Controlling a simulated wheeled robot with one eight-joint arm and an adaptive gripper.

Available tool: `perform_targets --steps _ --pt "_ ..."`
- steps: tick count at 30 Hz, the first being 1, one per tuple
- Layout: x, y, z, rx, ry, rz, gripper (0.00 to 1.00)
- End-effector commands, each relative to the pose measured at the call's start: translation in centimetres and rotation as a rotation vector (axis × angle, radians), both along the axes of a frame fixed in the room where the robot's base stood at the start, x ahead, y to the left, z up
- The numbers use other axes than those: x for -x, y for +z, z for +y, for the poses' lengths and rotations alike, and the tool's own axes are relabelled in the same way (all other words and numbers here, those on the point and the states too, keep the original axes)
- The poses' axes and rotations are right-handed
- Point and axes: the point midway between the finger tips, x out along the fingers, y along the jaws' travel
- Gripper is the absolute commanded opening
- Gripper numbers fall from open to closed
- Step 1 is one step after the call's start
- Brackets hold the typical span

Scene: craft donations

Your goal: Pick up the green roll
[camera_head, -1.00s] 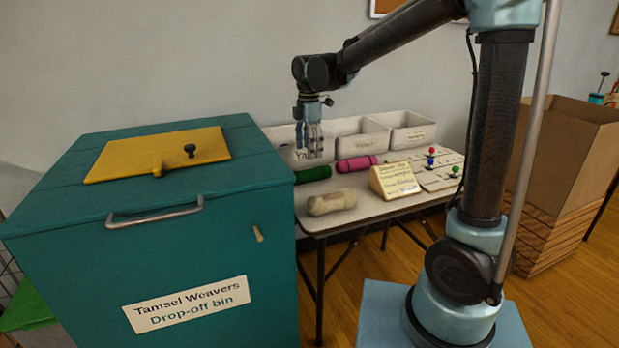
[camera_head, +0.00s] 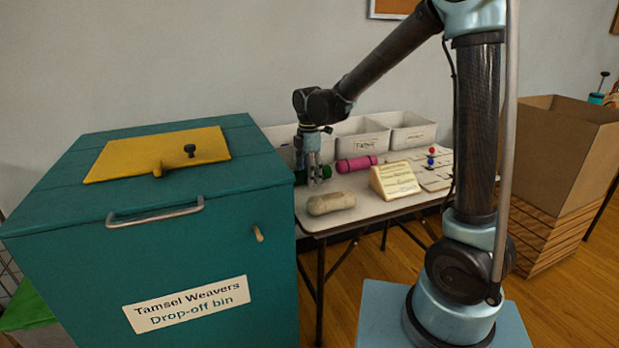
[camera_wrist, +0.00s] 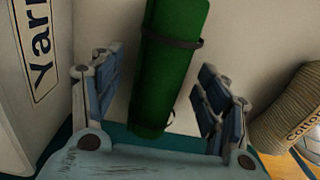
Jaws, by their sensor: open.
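The green roll (camera_wrist: 170,75) lies on the table, with a dark band around it. In the wrist view it sits between the two open fingers of my gripper (camera_wrist: 160,100), with a gap on each side. In the head view my gripper (camera_head: 314,180) points down over the roll, and only parts of the green roll (camera_head: 327,172) show on either side of the fingers. I cannot tell how far down the fingers reach beside it.
A teal drop-off bin (camera_head: 150,250) stands close on the left. White bins (camera_head: 362,140) line the table's back.

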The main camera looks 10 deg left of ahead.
Motion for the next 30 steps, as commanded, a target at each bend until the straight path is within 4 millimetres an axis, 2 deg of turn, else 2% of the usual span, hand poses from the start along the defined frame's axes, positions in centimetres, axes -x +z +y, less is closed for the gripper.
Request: perform_targets --steps 5,11,12,23,26,30 --pt "0.0 0.0 0.0 0.000 0.000 0.000 0.66" --pt "0.0 0.0 0.0 0.000 0.000 0.000 0.21" --pt "0.0 0.0 0.0 0.000 0.000 0.000 0.19" --pt "0.0 0.4 0.0 0.000 0.000 0.000 0.19" --pt "0.0 1.4 0.0 0.000 0.000 0.000 0.19" --pt "0.0 3.6 0.0 0.000 0.000 0.000 0.19"
